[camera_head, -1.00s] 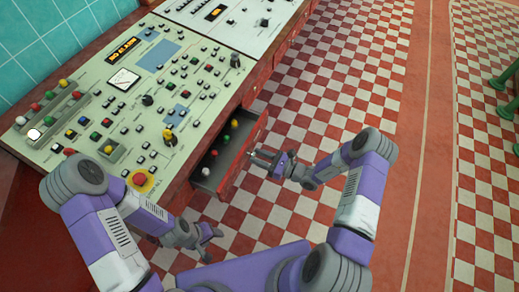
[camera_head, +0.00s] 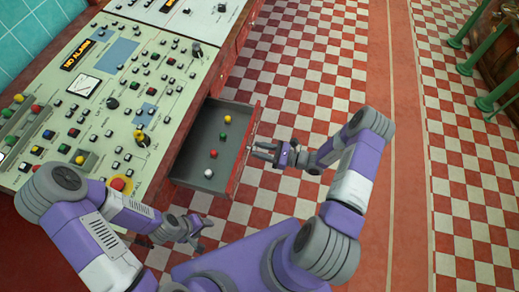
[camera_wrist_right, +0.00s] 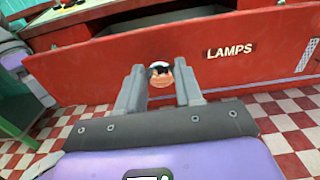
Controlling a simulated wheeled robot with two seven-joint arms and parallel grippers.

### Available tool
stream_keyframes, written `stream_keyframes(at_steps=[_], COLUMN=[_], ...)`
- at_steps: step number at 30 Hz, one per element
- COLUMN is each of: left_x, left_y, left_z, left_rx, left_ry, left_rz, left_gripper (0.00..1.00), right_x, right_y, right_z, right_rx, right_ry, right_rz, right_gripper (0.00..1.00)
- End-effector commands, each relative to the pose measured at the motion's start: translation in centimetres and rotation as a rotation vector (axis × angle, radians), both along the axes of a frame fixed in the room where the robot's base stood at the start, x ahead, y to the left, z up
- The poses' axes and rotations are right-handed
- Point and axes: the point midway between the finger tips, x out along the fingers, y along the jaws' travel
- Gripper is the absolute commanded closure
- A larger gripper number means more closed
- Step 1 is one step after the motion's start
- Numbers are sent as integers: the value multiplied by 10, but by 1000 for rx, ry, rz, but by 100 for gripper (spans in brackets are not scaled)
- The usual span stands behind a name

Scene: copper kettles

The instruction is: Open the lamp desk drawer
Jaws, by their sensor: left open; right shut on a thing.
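The lamp desk drawer (camera_head: 196,155) stands pulled out from the desk, with its grey inside showing in the head view. Its red front, labelled LAMPS (camera_wrist_right: 231,51), fills the upper part of the right wrist view. A round knob (camera_wrist_right: 160,77) sits on that front. My right gripper (camera_head: 259,151) is shut on the knob, with one finger on each side of it. My left gripper (camera_head: 202,228) is open and empty, low beside the desk and apart from the drawer.
Several small bulbs lie in the drawer, including a green one (camera_head: 227,118) and a white one (camera_head: 208,173). The control desk (camera_head: 150,65) has buttons on top. Checkered floor (camera_head: 310,70) lies clear to the right. Green posts (camera_head: 480,60) stand far right.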

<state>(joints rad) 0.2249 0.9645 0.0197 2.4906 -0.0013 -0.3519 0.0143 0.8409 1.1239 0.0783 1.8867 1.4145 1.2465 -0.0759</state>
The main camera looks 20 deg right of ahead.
Motion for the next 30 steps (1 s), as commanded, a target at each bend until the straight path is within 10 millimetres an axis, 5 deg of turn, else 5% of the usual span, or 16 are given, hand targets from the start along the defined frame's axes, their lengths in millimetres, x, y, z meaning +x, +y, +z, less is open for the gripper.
stream_keyframes(at_steps=[1, 2, 6, 17, 30], left_x=[0, 0, 0, 0, 0], left_y=[0, 0, 0, 0, 0], left_z=[0, 0, 0, 1, 6], left_rx=[0, 0, 0, 0, 0], left_ry=[0, 0, 0, 0, 0], left_rz=[0, 0, 0, 0, 0], left_gripper=[44, 44, 44, 44, 44], right_x=[-1, -1, 0, -3, -43], right_y=[0, 0, 0, -5, -55], right_z=[-2, -2, -1, -1, 0], right_rx=[-3, -3, -2, -2, -2], right_ry=[3, 3, 3, 2, 2], right_rz=[0, 0, 0, -2, -3], right_gripper=[100, 61, 40, 40, 40])
